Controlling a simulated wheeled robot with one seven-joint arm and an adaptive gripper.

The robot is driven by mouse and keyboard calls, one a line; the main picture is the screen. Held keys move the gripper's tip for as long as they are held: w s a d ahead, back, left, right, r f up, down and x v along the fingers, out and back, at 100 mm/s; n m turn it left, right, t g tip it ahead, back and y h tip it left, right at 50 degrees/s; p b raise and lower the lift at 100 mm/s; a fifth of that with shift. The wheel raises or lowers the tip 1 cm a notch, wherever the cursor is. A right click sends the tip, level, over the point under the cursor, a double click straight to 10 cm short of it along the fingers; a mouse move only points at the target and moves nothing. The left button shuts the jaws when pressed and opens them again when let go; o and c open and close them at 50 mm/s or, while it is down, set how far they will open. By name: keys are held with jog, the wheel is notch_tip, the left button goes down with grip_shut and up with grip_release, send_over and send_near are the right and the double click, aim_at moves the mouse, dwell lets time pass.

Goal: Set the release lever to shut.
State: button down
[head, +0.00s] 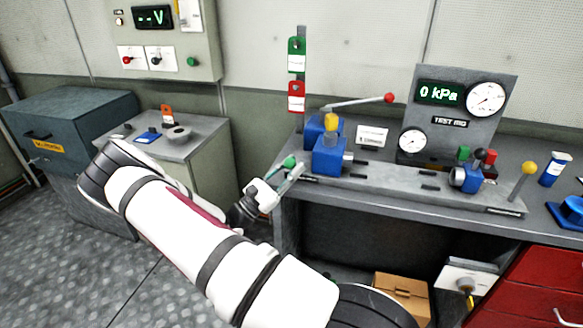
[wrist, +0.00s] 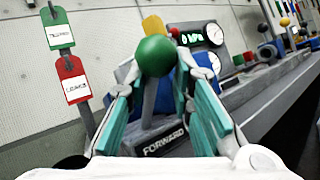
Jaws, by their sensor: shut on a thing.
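A green ball knob (head: 290,161) tops a short grey lever at the left end of the bench. In the wrist view the green knob (wrist: 157,56) stands between my fingers, above a grey block marked FORWARD (wrist: 165,140). My gripper (head: 287,172) is shut on this lever just below the knob; the fingers also show in the wrist view (wrist: 157,88). I cannot read a label that says which lever is the release lever. A long lever with a red ball (head: 388,97) slants up behind the blue block. A lever with a yellow ball (head: 530,167) stands at the right.
A blue block (head: 329,158) with a yellow top is close behind my gripper. Green and red tags (head: 296,96) hang on a post at the left. The gauge panel (head: 461,112) reads 0 kPa. A red drawer cabinet (head: 530,290) stands at the lower right.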

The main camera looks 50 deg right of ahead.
jog(key=shift+w+a, duration=0.1)
jog(key=shift+a, duration=0.1)
dwell(0.6)
jog(key=c, duration=1.5)
grip_release()
jog(key=shift+c, duration=0.2)
jog(key=v, duration=1.2)
